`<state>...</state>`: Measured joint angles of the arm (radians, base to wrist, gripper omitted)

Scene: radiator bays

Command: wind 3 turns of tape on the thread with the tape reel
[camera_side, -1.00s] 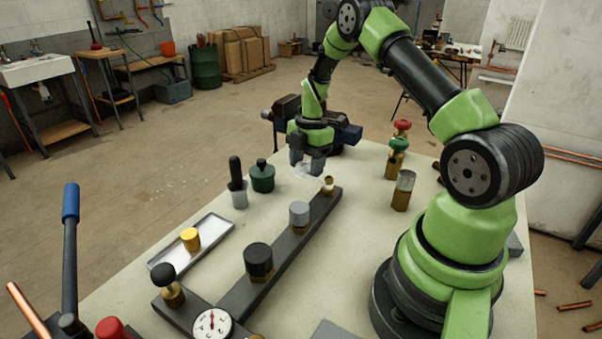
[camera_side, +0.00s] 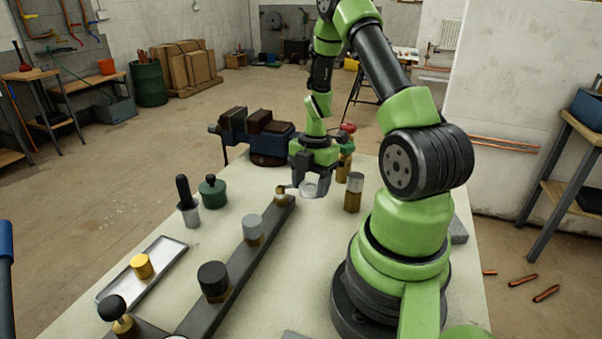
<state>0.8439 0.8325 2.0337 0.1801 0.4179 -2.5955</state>
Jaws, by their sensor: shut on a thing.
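My gripper (camera_side: 311,190) is shut on the tape reel (camera_side: 312,186), a small white ring that the fingers partly cover. It is low over the bench, just right of the brass threaded stub (camera_side: 281,194) at the far end of the dark bar (camera_side: 235,265). The reel is close beside the stub. I cannot tell whether they touch or whether tape lies on the thread.
The bar also carries a grey cap (camera_side: 254,228) and a black cap (camera_side: 213,280). A brass cylinder (camera_side: 354,192) stands right of my gripper, with a vise (camera_side: 262,135) behind. A green pot (camera_side: 212,192) and tray (camera_side: 120,287) are left.

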